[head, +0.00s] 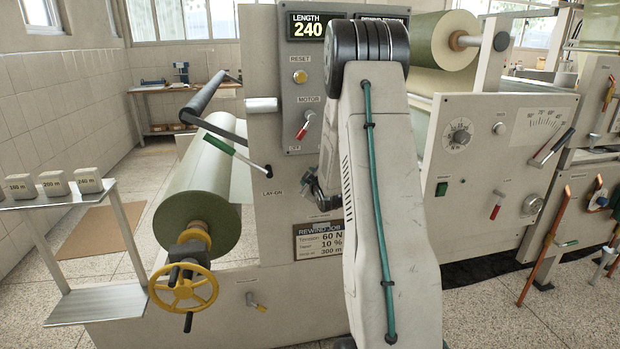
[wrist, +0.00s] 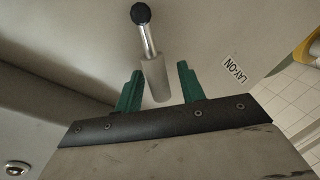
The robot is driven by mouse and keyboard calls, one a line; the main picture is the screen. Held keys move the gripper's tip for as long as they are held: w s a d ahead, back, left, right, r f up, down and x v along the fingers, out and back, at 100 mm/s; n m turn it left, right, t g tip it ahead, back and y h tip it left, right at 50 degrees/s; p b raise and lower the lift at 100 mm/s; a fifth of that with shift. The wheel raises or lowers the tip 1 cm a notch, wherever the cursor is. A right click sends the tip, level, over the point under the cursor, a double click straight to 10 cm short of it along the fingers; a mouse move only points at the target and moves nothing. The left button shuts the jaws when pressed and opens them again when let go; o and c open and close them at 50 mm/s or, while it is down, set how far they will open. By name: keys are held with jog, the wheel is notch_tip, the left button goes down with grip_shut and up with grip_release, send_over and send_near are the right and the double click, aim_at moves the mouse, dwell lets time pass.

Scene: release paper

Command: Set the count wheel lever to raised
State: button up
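A short lever (wrist: 147,42) with a black ball knob, a shiny metal shaft and a pale grey base shows in the wrist view on the cream machine panel. No label names it there, so I cannot tell for sure that it is the count wheel lever. My gripper (wrist: 160,68) is open, its two green fingers apart on either side of the lever's base, with gaps showing. Whether they are level with it in depth is unclear.
A LAY-ON label (wrist: 232,69) is right of the lever. In the head view, a green-handled lever (head: 234,157), a paper roll (head: 195,210) and a yellow handwheel (head: 183,288) are left of my arm. A red-handled MOTOR switch (head: 304,128) sits above my gripper.

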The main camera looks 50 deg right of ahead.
jog(key=v, duration=0.7)
jog(key=shift+s+a, duration=0.25)
jog(key=shift+s, duration=0.1)
jog(key=shift+r, duration=0.1)
